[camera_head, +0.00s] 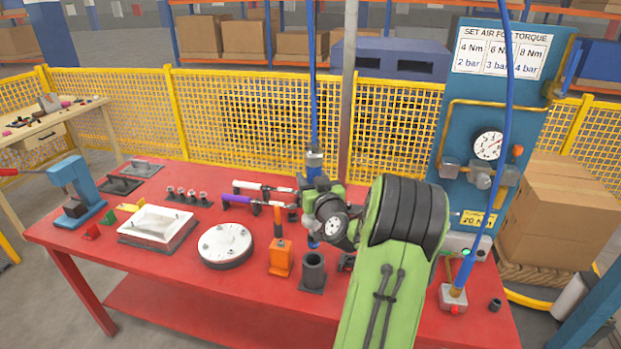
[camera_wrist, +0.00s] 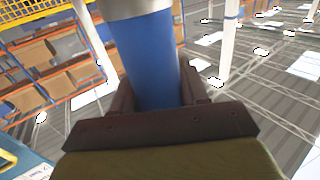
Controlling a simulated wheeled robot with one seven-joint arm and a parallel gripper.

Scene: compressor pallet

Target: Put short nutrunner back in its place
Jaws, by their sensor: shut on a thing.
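My gripper (camera_head: 316,190) is shut on a blue tool with a grey collar (camera_head: 314,160), which appears to be the short nutrunner. It is held upright above the red table, with a blue hose running up from its top. In the wrist view its blue body (camera_wrist: 150,60) stands between the dark jaws (camera_wrist: 158,100). A dark cylindrical holder (camera_head: 313,272) with an open top stands on the table below the tool. It looks empty. My wrist and forearm hide part of the tool and the table behind it.
An orange holder (camera_head: 281,258) with an orange-handled tool stands left of the dark holder. A round white-topped part (camera_head: 225,245) and a white tray (camera_head: 157,226) lie further left.

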